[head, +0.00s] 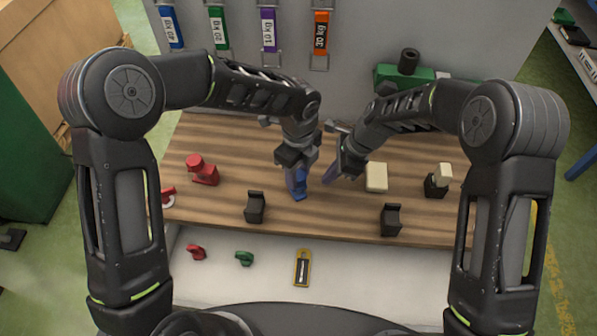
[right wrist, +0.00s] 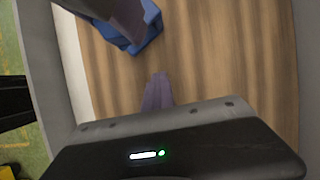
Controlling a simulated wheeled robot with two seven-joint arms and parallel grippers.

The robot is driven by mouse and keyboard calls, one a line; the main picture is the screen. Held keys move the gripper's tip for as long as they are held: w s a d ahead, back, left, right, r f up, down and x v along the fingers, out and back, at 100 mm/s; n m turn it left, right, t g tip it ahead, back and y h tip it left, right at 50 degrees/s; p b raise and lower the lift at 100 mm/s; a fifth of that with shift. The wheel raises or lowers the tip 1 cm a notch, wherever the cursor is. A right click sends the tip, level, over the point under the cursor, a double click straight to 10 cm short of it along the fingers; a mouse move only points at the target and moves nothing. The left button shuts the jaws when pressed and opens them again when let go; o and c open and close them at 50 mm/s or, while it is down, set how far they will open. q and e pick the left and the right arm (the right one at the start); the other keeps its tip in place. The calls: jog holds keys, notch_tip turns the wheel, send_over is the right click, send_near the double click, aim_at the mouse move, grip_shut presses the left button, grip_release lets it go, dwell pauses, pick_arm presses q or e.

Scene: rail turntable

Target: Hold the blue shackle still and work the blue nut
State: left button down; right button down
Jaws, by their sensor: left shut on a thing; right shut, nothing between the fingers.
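The blue shackle (head: 300,188) stands on the wooden bench top near the middle in the head view. My left gripper (head: 294,180) is shut on it from above and hides part of it. In the right wrist view a blue piece (right wrist: 148,28) shows at the top, partly behind a grey-purple finger. My right gripper (head: 328,180) is shut and empty, just right of the blue shackle and apart from it. Its closed fingers also show in the right wrist view (right wrist: 158,92). I cannot make out the blue nut separately from the shackle.
A red shackle (head: 203,171) stands at the left of the wooden bench (head: 330,222). Two black holders (head: 255,207) (head: 390,219) stand near the front edge. A cream block (head: 376,177) lies to the right. Small red (head: 196,252) and green (head: 244,258) parts lie on the pale front shelf.

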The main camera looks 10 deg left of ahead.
pick_arm(q)
jog(key=n, duration=0.6)
jog(key=n, duration=0.6)
dwell(0.4)
jog(key=n, duration=0.6)
